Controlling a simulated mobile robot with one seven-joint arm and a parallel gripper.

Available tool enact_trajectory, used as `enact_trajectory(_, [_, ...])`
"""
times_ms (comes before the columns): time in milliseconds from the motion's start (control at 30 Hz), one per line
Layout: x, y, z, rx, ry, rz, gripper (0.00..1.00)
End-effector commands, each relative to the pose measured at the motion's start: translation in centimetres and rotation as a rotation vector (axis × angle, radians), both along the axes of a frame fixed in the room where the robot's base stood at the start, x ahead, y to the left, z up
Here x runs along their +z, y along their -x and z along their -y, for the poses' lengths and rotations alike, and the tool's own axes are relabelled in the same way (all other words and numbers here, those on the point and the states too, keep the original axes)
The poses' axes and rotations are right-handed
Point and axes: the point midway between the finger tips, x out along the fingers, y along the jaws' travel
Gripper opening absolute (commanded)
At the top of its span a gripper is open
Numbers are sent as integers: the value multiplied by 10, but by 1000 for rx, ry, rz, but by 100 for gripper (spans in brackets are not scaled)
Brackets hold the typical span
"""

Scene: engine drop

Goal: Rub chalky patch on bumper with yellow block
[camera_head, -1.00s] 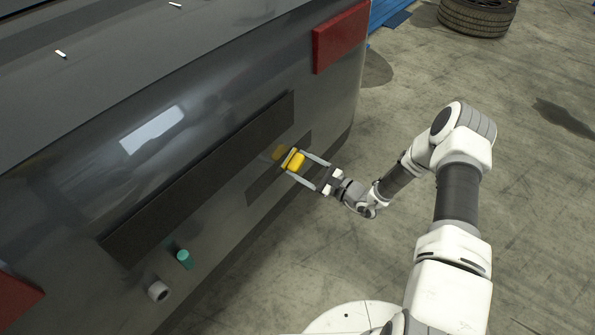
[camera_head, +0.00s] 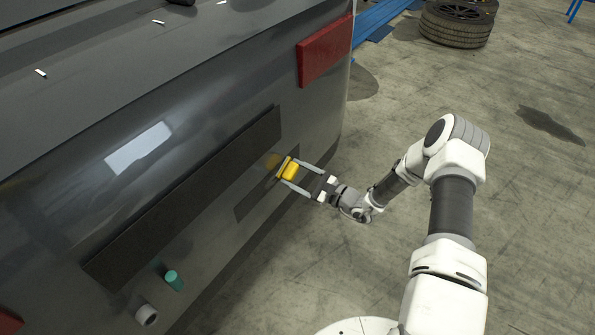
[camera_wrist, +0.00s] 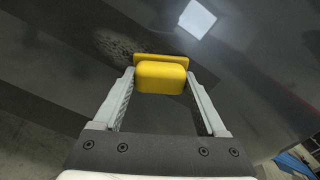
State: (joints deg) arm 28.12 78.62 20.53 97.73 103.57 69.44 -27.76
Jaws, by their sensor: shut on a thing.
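A yellow block (camera_head: 289,170) is held between the two fingers of my gripper (camera_head: 290,172), just in front of the dark grey car's bumper (camera_head: 225,185). The wrist view also shows the yellow block (camera_wrist: 161,76) between the fingertips, its wide far face turned to the bumper. A speckled, chalky patch (camera_wrist: 118,46) shows on the bumper left of the block in the wrist view; the block may hide part of it. I cannot tell whether the block touches the bumper.
A teal cylinder (camera_head: 173,280) and a grey pipe end (camera_head: 147,315) stick out from the bumper at lower left. A red tail light (camera_head: 325,50) is above the gripper. Stacked tires (camera_head: 457,22) stand at the back.

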Motion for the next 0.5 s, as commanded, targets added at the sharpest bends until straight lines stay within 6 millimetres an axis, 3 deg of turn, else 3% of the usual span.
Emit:
enact_trajectory(100, [3, 11, -10, 8, -7, -2, 14])
enact_trajectory(500, [3, 27, -22, 9, -6, -2, 14])
